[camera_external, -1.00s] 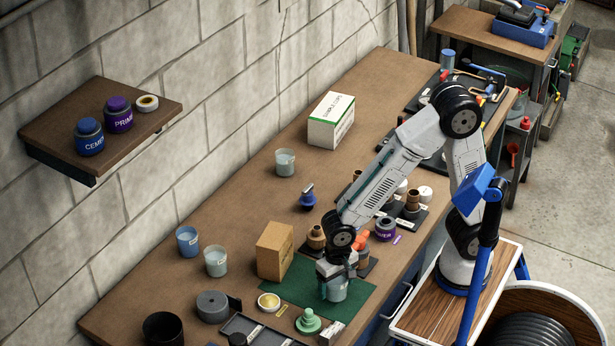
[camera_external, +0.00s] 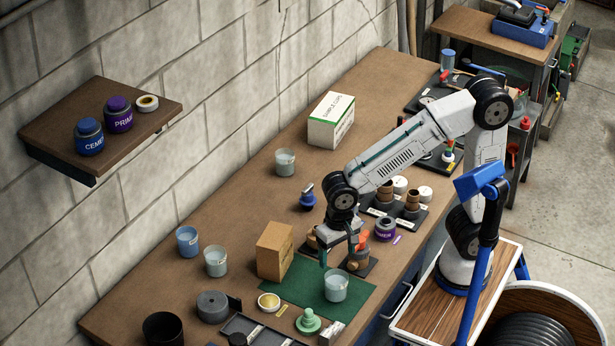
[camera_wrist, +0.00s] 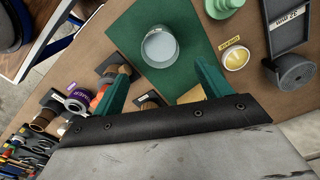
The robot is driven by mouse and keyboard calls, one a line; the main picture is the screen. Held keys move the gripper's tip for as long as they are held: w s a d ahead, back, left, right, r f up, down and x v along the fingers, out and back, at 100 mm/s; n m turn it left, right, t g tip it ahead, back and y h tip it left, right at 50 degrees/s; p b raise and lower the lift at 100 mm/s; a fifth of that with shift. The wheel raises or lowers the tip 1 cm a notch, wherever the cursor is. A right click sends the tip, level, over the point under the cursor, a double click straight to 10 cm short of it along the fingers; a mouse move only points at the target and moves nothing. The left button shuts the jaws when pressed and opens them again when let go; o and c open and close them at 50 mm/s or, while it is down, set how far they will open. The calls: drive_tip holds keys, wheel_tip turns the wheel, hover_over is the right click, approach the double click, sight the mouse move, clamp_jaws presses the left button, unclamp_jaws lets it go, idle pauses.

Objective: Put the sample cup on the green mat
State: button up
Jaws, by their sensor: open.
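The sample cup (camera_external: 335,286), a clear greyish cup, stands upright on the green mat (camera_external: 290,287), toward the mat's right part in the external view. In the wrist view the cup (camera_wrist: 160,47) shows from above, wholly within the green mat (camera_wrist: 125,40). My gripper (camera_external: 340,257) is open and empty, above and behind the cup and apart from it. In the wrist view the green fingers of my gripper (camera_wrist: 160,86) are spread wide, with nothing between them. Part of the mat is hidden behind my gripper there.
A tan box (camera_external: 275,250) stands at the mat's left edge. A yellow-topped tin (camera_external: 269,302) and a green stepped piece (camera_external: 308,321) stand near its front edge. Similar cups (camera_external: 215,261) stand farther left. Brown fittings and a purple-labelled jar (camera_external: 386,228) crowd the area behind the mat.

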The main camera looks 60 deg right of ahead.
drive_tip(key=shift+d, duration=0.1)
drive_tip(key=d+r+n, duration=0.1)
drive_tip(key=d+r, duration=0.2)
drive_tip(key=d, duration=0.4)
drive_tip(key=d+r, duration=0.2)
drive_tip(key=d, duration=0.5)
drive_tip(key=s+d+r+n+t, duration=0.1)
drive_tip(key=s+d+n, duration=0.2)
drive_tip(key=s+d, duration=0.7)
drive_tip(key=d, duration=0.3)
drive_tip(key=shift+d+r, duration=0.2)
drive_tip(key=shift+r, duration=0.1)
